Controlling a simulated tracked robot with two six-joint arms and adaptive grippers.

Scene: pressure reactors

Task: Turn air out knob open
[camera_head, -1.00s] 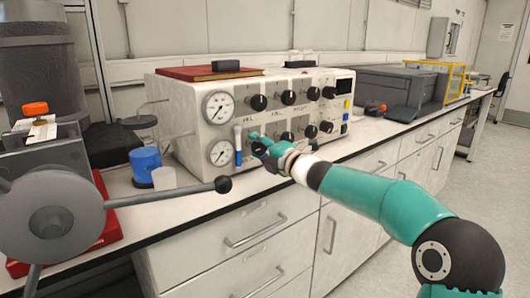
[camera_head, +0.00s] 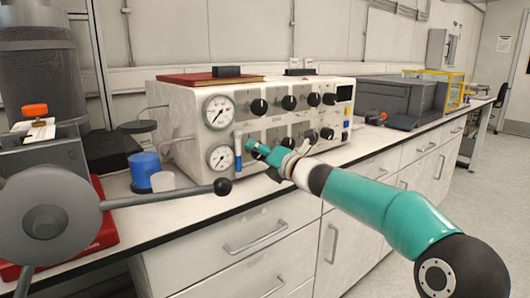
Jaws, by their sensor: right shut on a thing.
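The control panel (camera_head: 190,142) is a white box on the counter with two rows of black knobs and two gauges at its left. The upper row has several black knobs, such as the leftmost one (camera_head: 259,106). In the lower row, two dark knobs (camera_head: 327,133) show at the right. My right gripper (camera_head: 262,150) is at the left end of the lower row, shut on a knob there that it mostly hides. The labels are too small to read, so I cannot tell which knob is air out. My left gripper is not in view.
A blue-handled valve (camera_head: 238,152) stands just left of my right gripper. A grey reactor lever with a black ball (camera_head: 222,186) reaches out in front of the panel.

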